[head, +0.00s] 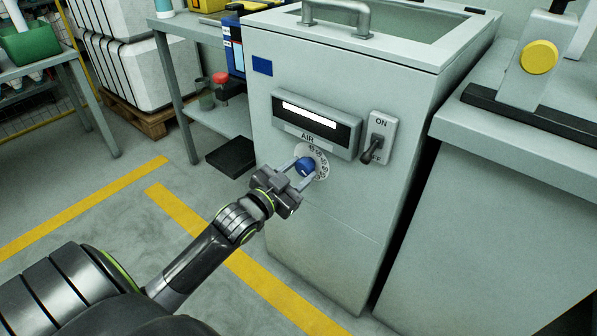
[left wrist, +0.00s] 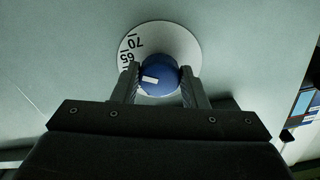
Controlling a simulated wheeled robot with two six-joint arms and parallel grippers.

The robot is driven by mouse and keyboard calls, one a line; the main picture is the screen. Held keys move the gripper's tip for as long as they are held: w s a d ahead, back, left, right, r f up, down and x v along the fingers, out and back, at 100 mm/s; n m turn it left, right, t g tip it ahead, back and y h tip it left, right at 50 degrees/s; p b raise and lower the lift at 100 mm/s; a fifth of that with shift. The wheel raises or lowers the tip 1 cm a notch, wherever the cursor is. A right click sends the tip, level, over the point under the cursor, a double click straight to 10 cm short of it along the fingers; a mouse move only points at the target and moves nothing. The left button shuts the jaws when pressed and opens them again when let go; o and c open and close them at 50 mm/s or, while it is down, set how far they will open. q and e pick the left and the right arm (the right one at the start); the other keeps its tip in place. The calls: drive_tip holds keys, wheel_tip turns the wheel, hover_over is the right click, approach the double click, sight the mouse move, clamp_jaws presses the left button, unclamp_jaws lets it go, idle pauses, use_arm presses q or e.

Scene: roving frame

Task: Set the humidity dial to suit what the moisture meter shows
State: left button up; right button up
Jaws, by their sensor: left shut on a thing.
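The dial is a blue knob (head: 304,166) on a white numbered disc (head: 323,160), on the front of a grey cabinet, below the label AIR. My left gripper (head: 297,173) is shut on the knob, one finger on each side. In the left wrist view the knob (left wrist: 158,72) has a white pointer mark, and 65 and 70 show on the disc (left wrist: 168,34); fingers and knob hide the rest. A dark panel (head: 316,122) with a bright white strip sits above the dial; I cannot read any value on it, nor tell if it is the moisture meter. My right gripper is out of view.
An ON/OFF lever switch (head: 377,138) is right of the dial. A handle (head: 337,14) tops the cabinet. A grey bench (head: 520,140) stands close on the right. A shelved table (head: 195,22) is behind left. The yellow-striped floor at left is open.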

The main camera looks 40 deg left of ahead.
use_arm(q)
drive_tip(key=o, duration=1)
